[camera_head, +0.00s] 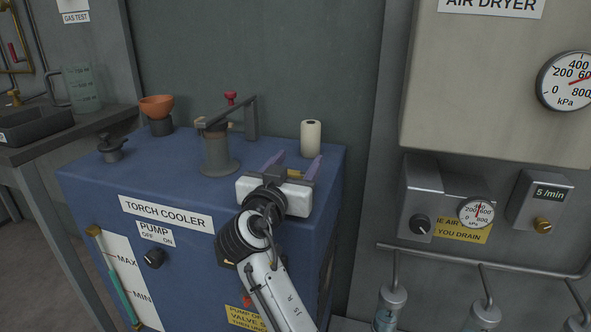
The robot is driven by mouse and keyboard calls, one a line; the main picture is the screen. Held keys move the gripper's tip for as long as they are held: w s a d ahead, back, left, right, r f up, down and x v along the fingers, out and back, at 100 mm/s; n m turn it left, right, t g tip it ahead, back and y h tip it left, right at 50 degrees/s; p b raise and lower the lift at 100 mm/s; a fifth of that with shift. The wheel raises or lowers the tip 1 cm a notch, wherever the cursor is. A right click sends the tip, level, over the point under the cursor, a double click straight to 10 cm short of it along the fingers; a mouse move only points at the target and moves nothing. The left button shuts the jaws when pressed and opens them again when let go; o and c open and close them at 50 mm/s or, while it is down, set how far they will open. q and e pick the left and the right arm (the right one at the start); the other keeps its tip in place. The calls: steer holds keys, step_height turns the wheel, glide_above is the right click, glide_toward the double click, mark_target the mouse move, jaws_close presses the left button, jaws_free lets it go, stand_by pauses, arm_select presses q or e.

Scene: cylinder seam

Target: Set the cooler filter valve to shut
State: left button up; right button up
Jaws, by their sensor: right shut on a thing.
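The blue torch cooler (90,200) stands in the middle, with a "TORCH COOLER" label on its front. My right gripper (293,163) is over the right part of its top, its purple fingers pointing away from me. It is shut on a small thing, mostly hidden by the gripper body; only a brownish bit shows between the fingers. I cannot tell whether this is the filter valve. A grey filter housing (219,150) with a bracket stands left of the gripper. A small red part (247,300) shows low on the front, partly behind my arm. My left gripper is not in view.
A white cylinder (310,138) stands behind my right gripper. A red knob (231,98), an orange funnel (157,106) and a dark cap (111,150) are on or above the cooler top. The pump knob (154,258) is on the front. The air dryer (480,90) is at right.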

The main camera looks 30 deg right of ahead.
stand_by(0.3)
steer(key=o, duration=1)
steer(key=shift+o, duration=0.2)
steer(key=shift+r, duration=0.1)
steer(key=shift+r, duration=0.3)
arm_select(q)
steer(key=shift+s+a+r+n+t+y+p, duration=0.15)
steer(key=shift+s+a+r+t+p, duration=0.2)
steer(key=shift+p, duration=0.3)
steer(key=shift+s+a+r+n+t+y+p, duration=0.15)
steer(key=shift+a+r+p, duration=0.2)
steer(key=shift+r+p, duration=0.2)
arm_select(e)
step_height(320, 180, up, 9)
steer(key=shift+r, duration=0.15)
